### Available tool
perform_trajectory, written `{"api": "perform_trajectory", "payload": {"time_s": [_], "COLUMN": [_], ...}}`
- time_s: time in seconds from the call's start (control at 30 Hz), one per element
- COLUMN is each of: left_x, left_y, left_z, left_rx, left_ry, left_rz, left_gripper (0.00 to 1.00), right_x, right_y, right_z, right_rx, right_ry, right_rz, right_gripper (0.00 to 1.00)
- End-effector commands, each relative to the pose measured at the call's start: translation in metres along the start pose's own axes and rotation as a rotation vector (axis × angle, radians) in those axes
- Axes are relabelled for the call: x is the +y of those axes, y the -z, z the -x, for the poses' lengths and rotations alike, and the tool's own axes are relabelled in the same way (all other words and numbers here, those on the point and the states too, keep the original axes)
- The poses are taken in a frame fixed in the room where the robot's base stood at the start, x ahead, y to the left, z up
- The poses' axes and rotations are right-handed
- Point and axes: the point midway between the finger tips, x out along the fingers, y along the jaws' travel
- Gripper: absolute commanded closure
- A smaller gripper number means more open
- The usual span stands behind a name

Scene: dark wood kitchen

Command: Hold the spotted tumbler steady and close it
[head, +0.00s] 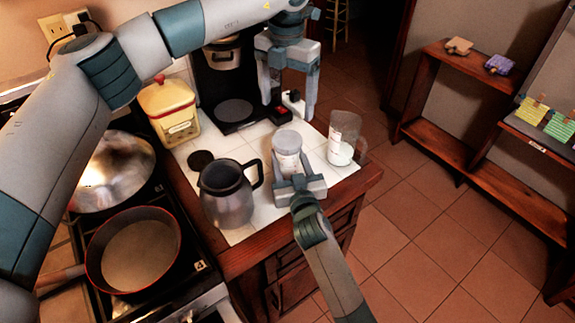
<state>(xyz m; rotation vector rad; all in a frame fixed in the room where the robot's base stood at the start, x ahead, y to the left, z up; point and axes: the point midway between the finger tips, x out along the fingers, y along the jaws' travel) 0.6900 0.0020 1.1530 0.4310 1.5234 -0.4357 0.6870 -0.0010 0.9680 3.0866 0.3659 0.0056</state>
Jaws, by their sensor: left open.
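A pale, whitish tumbler (288,148) stands upright on the white tiled counter (240,148), near its front edge. Its top looks light grey; I cannot tell whether a lid sits on it, and spots are too small to make out. My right gripper (293,168) reaches in from below, with its fingers closed around the lower part of the tumbler. My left gripper (290,112) hangs above and behind the tumbler, fingers pointing down, open and empty, apart from it.
A steel carafe (228,195) stands left of the tumbler, with a black disc (200,160) behind it. A clear measuring jug (343,140) stands close on the right. A coffee maker (235,105) and yellow canister (170,108) stand behind. The stove holds a red-rimmed pan (135,250).

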Motion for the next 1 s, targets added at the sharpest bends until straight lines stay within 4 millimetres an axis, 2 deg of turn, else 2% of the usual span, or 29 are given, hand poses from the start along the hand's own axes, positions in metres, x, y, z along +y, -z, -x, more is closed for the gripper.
{"api": "perform_trajectory", "payload": {"time_s": [0.2,0.5,0.53,0.6,1.0], "left_x": [0.000,0.000,0.000,0.000,0.000], "left_y": [0.000,0.000,0.000,0.000,0.000], "left_z": [0.016,0.017,0.017,0.017,0.016], "left_rx": [0.001,0.001,0.001,0.001,0.001], "left_ry": [0.001,0.001,0.001,0.001,0.001], "left_rz": [-0.001,-0.001,-0.001,0.000,0.000], "left_gripper": [0.18,0.18,0.18,0.18,0.18], "right_x": [0.001,0.001,0.001,0.001,0.000], "right_y": [-0.001,-0.001,-0.001,-0.001,-0.001], "right_z": [0.000,0.000,0.000,0.000,0.003], "right_rx": [-0.002,-0.002,-0.002,-0.001,-0.001], "right_ry": [-0.001,-0.001,-0.001,-0.001,0.000], "right_rz": [0.001,0.001,0.001,0.001,0.000], "right_gripper": [1.00,1.00,0.44,0.30,0.30]}}
